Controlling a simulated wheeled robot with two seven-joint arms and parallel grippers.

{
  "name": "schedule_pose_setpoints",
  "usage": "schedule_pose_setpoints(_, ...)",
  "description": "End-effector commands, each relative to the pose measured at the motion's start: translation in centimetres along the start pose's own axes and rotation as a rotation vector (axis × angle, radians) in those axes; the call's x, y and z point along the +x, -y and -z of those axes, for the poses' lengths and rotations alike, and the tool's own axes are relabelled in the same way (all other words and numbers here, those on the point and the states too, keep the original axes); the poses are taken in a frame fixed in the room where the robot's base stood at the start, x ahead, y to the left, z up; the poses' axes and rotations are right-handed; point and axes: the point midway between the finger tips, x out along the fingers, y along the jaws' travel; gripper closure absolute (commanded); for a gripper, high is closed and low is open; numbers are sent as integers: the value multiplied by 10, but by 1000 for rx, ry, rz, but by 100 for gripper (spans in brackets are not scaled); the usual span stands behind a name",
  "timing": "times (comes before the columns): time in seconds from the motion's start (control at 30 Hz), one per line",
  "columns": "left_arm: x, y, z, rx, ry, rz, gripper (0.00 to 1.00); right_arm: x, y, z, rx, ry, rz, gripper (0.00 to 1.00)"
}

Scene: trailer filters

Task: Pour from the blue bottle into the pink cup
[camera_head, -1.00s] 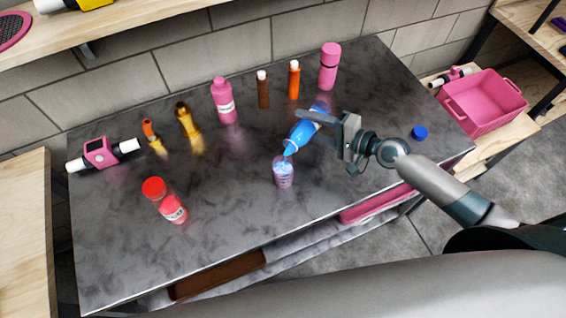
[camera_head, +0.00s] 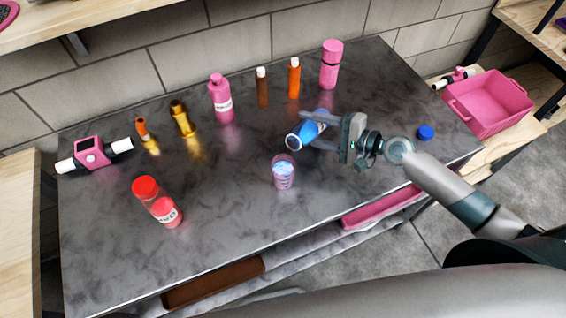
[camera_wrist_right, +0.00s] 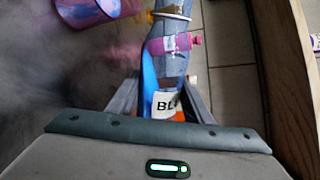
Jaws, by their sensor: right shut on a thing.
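My right gripper (camera_head: 316,130) is shut on the blue bottle (camera_head: 306,131), above the table just behind the pink cup. The bottle is uncapped and tilted, its open mouth facing lower left, with no stream visible from it. The translucent pink cup (camera_head: 283,176) stands upright on the table with blue liquid in it. In the right wrist view the bottle (camera_wrist_right: 148,75), with a white label reading "BL", lies between the fingers, and the cup (camera_wrist_right: 88,12) is at the top left. My left gripper is not in view.
A blue cap (camera_head: 426,132) lies on the dark table (camera_head: 220,225) at right. Pink, brown and orange bottles line the back. A red bottle (camera_head: 158,201) and a pink-and-white device (camera_head: 93,153) are at left. The front middle is clear. A pink bin (camera_head: 488,102) stands beyond the right edge.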

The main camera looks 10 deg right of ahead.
Motion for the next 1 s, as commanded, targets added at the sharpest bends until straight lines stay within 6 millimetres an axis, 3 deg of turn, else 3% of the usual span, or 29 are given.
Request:
schedule_pose_setpoints(0.27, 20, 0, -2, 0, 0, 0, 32, 5, -15, 3, 101, 28, 1, 85)
schedule_pose_setpoints(0.43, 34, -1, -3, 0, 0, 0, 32, 8, -28, 1, 264, 71, 2, 85)
schedule_pose_setpoints(0.5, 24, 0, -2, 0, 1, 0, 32, 6, -19, -8, 355, 97, 1, 85)
schedule_pose_setpoints(0.67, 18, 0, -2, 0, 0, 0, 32, 5, -17, -19, 569, 154, 1, 85)
schedule_pose_setpoints(1.0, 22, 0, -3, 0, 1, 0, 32, 5, -15, -14, 980, 265, 0, 85)
